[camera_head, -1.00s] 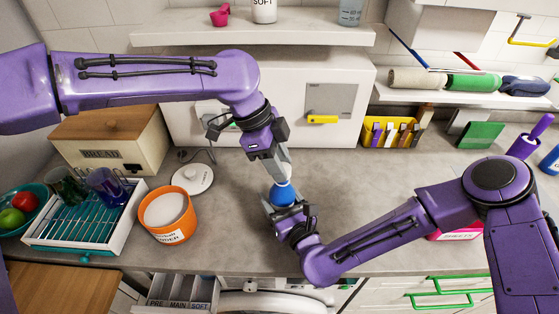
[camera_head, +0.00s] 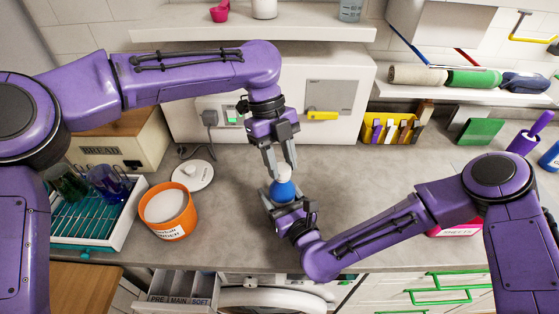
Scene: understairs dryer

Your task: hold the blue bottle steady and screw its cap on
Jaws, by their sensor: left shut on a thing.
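The blue bottle (camera_head: 283,190) stands upright near the middle of the counter. Its white cap (camera_head: 283,173) is at its top, between the fingers of my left gripper (camera_head: 280,164). The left gripper reaches down from above and is shut on the cap. My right gripper (camera_head: 289,206) comes from the front right and is around the lower part of the bottle, shut on it. The gripper hides the bottle's base. Whether the cap's thread is engaged cannot be seen.
An orange tub (camera_head: 168,212) of white powder and a round white lid (camera_head: 192,176) lie left of the bottle. A dish rack (camera_head: 90,212) stands farther left. The counter (camera_head: 365,185) right of the bottle is clear. A shelf (camera_head: 250,36) hangs behind.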

